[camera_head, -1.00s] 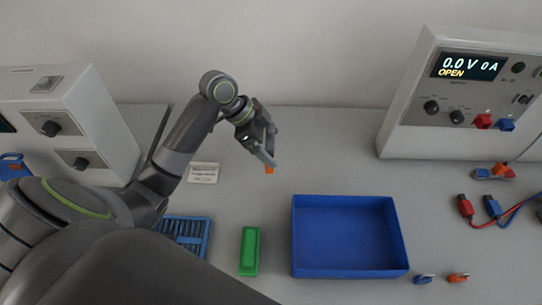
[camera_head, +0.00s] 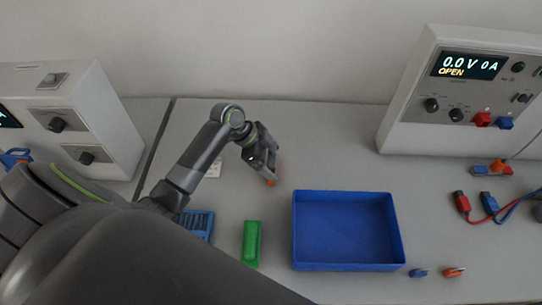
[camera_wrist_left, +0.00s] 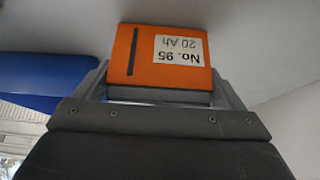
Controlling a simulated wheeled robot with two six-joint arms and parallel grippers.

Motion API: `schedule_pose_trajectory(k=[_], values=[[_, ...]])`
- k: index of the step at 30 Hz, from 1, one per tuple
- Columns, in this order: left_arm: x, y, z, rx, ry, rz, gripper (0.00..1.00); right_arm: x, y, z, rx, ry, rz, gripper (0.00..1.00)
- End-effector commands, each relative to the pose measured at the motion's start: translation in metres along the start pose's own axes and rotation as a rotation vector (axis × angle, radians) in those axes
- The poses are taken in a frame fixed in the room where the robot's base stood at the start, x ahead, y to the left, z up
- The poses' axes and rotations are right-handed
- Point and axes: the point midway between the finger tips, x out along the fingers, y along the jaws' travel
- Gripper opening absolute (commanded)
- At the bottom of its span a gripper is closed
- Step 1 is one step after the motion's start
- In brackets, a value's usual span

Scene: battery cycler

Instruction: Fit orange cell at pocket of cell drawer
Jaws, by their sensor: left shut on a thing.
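My left gripper (camera_head: 270,177) is shut on the orange cell and holds it above the table, behind and left of the blue tray. The orange cell (camera_wrist_left: 165,60) fills the upper middle of the left wrist view, with a white label reading "No. 95 20 Ah" upside down and a dark slot. A blue slotted rack (camera_head: 197,225), perhaps the cell drawer, is partly hidden behind my left arm. My right gripper is not in view.
An empty blue tray (camera_head: 347,265) stands right of a green block (camera_head: 252,244). A power unit (camera_head: 455,100) reading 0.0 V, 0 A and OPEN stands at right, near red and blue leads (camera_head: 490,203). A white cabinet with knobs (camera_head: 75,115) stands at left. The table behind the tray is clear.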

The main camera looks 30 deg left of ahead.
Motion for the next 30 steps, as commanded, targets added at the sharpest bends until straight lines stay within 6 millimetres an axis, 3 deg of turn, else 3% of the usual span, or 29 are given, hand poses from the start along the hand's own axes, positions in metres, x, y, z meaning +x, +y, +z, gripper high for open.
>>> schedule_pose_trajectory(k=[9, 10, 12, 22, 30], values=[[0.002, -0.001, 0.001, 0.002, 0.002, -0.001, 0.57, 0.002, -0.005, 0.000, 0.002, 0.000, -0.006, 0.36], [0.002, 0.000, 0.001, 0.001, 0.000, -0.001, 0.93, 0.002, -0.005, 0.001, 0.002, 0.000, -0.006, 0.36], [0.002, 0.000, 0.001, 0.001, 0.000, -0.001, 1.00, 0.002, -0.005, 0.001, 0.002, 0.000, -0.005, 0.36], [-0.005, -0.001, 0.000, 0.003, 0.000, -0.002, 1.00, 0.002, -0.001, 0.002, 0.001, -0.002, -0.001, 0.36], [-0.050, -0.002, 0.002, 0.007, -0.004, -0.006, 1.00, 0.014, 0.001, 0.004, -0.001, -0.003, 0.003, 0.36]])
